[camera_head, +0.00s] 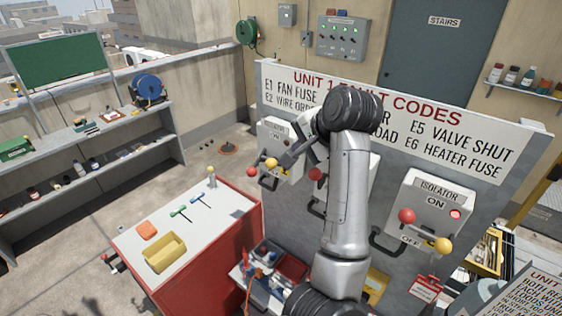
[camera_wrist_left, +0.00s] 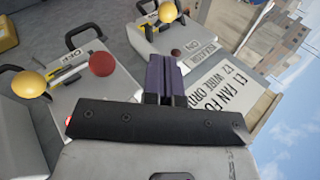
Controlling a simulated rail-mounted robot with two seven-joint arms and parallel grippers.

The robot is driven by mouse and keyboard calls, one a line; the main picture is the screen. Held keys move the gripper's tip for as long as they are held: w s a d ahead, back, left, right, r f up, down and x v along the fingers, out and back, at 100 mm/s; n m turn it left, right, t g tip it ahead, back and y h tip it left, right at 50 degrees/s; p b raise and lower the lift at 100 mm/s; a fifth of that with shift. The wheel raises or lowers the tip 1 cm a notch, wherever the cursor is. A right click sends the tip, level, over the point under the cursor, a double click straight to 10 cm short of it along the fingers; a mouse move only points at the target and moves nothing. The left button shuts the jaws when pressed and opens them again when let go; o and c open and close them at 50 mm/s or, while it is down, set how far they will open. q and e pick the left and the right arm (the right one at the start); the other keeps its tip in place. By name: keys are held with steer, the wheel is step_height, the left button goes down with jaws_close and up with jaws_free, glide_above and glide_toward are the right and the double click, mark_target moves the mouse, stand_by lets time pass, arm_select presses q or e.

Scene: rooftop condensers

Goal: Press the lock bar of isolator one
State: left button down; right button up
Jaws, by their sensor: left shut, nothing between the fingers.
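The leftmost isolator box, taken as isolator one (camera_head: 272,134), is on the grey panel under the E1 lines of the sign. It has a yellow ball (camera_head: 271,163), a red ball (camera_head: 251,171) and a black bar handle. Contact cannot be told. My right gripper is out of view.
The middle isolator is mostly behind my arm; its red ball (camera_wrist_left: 101,64) and yellow ball (camera_wrist_left: 28,84) show in the wrist view. The right isolator (camera_head: 437,200) has a lit red lamp. A red cabinet (camera_head: 228,240) with a yellow bin (camera_head: 165,253) stands at front left.

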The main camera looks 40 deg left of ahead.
mark_target(275, 166)
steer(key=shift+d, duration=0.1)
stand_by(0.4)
arm_select(q)
steer(key=p+x, duration=0.3)
steer(key=x, duration=0.5)
steer(key=shift+a+f, duration=0.15)
steer(key=shift+a, duration=0.15)
steer(key=shift+p+x, duration=0.35)
steer(key=shift+x, duration=0.4)
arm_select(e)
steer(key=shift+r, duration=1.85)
